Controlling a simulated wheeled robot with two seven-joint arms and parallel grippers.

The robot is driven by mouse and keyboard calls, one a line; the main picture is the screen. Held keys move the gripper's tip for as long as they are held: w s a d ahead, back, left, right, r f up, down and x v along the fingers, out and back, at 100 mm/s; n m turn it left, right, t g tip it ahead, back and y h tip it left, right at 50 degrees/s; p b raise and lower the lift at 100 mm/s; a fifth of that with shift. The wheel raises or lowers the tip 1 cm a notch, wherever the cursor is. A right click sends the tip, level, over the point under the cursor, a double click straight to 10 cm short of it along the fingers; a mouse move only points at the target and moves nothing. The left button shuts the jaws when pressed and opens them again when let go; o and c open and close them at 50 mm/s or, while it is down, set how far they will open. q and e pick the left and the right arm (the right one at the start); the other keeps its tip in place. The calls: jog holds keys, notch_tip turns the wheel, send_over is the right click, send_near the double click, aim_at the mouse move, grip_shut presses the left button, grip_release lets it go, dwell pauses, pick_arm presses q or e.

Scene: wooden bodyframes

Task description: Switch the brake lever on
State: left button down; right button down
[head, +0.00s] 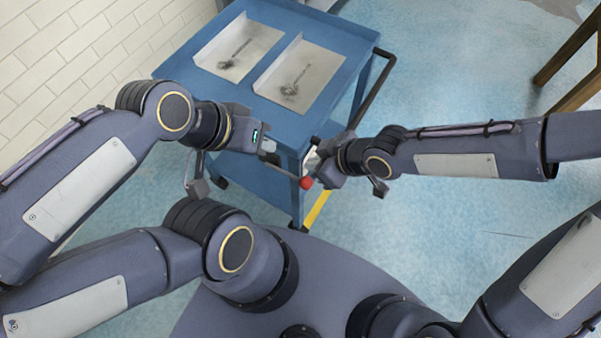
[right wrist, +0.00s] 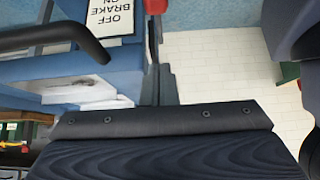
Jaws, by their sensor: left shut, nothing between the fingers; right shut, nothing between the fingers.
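The brake lever shows as a red knob (head: 305,183) at the front corner of the blue cart (head: 290,135). In the right wrist view the red knob (right wrist: 156,6) is at the top edge, beside a white label (right wrist: 110,16) reading OFF, BRAKE, ON, seen upside down. The rest of the lever is mostly hidden. My right gripper (head: 314,172) is shut and empty, close beside the knob; I cannot tell if they touch. Its dark fingers (right wrist: 165,85) show just below the knob in the right wrist view. My left gripper (head: 270,152) is shut and empty by the cart's front edge, left of the knob.
A black push handle (head: 375,92) runs along the cart's right side. A white brick wall (head: 60,60) stands at left. Wooden legs (head: 570,60) stand at upper right. The blue floor (head: 450,90) between is open.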

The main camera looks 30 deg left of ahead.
jog(key=b, duration=0.1)
send_over(303, 189)
jog(key=w+a, duration=0.2)
jog(key=f, duration=0.6)
jog(key=shift+s+a, duration=0.1)
jog(key=shift+a, duration=0.1)
jog(key=shift+d+f, duration=0.15)
jog(key=shift+f, duration=0.45)
jog(key=shift+d+f, duration=0.15)
jog(key=shift+f, duration=0.95)
jog(key=f+y+b, duration=0.2)
jog(key=b, duration=0.3)
jog(key=f+y+b, duration=0.2)
jog(key=b, duration=0.4)
jog(key=d+f+y+b, duration=0.1)
jog(key=f+y+b, duration=0.1)
jog(key=b, duration=0.4)
jog(key=shift+f, duration=0.6)
jog(key=shift+f+t+b, duration=0.25)
jog(key=shift+t+b, duration=0.05)
jog(key=shift+b, duration=0.5)
jog(key=shift+f, duration=0.25)
